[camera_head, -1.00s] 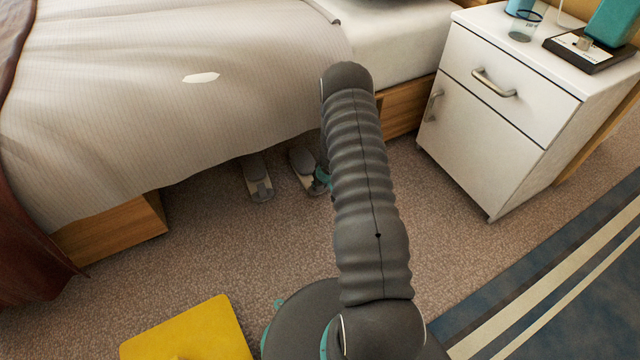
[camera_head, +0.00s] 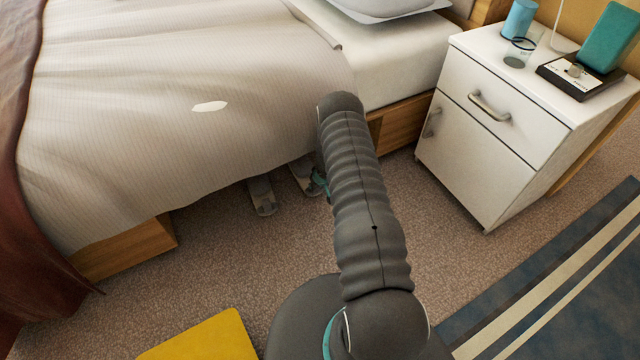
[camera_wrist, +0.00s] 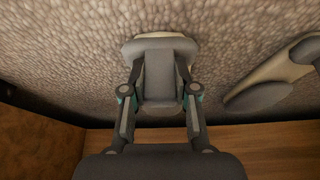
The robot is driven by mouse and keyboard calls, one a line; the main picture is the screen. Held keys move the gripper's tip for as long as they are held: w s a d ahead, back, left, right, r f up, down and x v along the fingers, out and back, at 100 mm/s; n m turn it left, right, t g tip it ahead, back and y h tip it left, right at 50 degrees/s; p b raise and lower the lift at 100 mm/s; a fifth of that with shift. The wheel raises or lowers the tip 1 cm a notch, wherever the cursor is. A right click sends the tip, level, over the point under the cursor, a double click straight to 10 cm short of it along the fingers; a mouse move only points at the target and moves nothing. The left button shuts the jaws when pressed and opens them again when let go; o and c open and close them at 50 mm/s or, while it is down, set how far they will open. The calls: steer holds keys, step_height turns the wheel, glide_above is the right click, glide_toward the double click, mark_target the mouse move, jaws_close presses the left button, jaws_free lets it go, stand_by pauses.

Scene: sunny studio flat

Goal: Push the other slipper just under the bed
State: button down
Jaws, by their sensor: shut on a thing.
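Two grey slippers with pale soles lie on the carpet at the edge of the bed (camera_head: 180,110). In the head view the left slipper (camera_head: 262,197) and the right slipper (camera_head: 304,180) are partly hidden by the hanging bedspread. My gripper (camera_wrist: 160,94) is shut on the right slipper, with one finger on each side of its grey upper (camera_wrist: 159,72). In the head view the gripper is mostly hidden behind my arm. The left slipper also shows at the right edge of the wrist view (camera_wrist: 262,94), apart from my fingers.
A white nightstand (camera_head: 490,140) stands right of my arm. A wooden bed base panel (camera_head: 125,250) shows at the left. A yellow flat object (camera_head: 205,338) lies at the front, and a striped blue rug (camera_head: 560,280) at the right. Carpet between is clear.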

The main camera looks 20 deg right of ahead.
steer(key=shift+w, duration=0.35)
steer(key=c, duration=0.8)
jaws_free()
